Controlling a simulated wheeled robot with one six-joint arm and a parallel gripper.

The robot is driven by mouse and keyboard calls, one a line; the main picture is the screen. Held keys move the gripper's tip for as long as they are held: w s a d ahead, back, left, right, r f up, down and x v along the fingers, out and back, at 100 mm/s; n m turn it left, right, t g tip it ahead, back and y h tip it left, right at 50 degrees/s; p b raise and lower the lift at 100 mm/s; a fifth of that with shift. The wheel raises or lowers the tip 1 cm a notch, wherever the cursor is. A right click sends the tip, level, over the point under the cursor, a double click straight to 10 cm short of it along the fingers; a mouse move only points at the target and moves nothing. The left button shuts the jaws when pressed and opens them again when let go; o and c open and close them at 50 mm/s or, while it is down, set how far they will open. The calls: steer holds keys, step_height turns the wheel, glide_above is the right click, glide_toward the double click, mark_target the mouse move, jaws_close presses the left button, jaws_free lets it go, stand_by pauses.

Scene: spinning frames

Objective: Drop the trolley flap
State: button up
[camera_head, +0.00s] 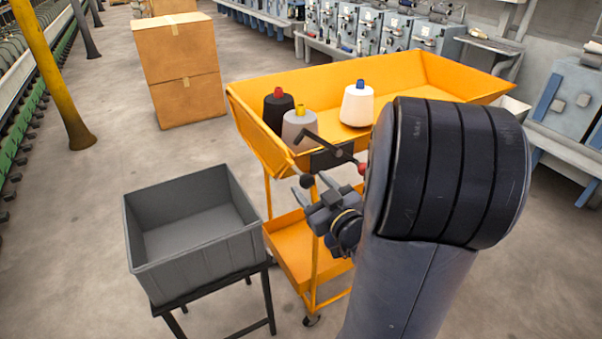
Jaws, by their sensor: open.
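The orange trolley (258,133) stands in the middle, with a deep upper tray and a lower shelf. I cannot tell where the flap's edges lie, as my arm covers much of that side. My gripper (304,190) is open and empty, just below and left of the latch, its fingers pointing left. I cannot tell whether it touches the small dark knob above it. Black, grey and white yarn cones (356,104) stand in the upper tray.
A grey empty bin (190,262) on a black stand is left of the trolley, close to my gripper. Stacked cardboard boxes (180,70) stand behind. A yellow post (52,75) and machines line the sides. The floor between bin and boxes is clear.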

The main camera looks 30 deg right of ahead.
mark_target(302, 175)
steer(key=shift+w+a+p, duration=0.1)
steer(key=shift+w+p, duration=0.25)
steer(key=shift+w, duration=2.3)
steer(key=shift+c, duration=0.3)
jaws_close()
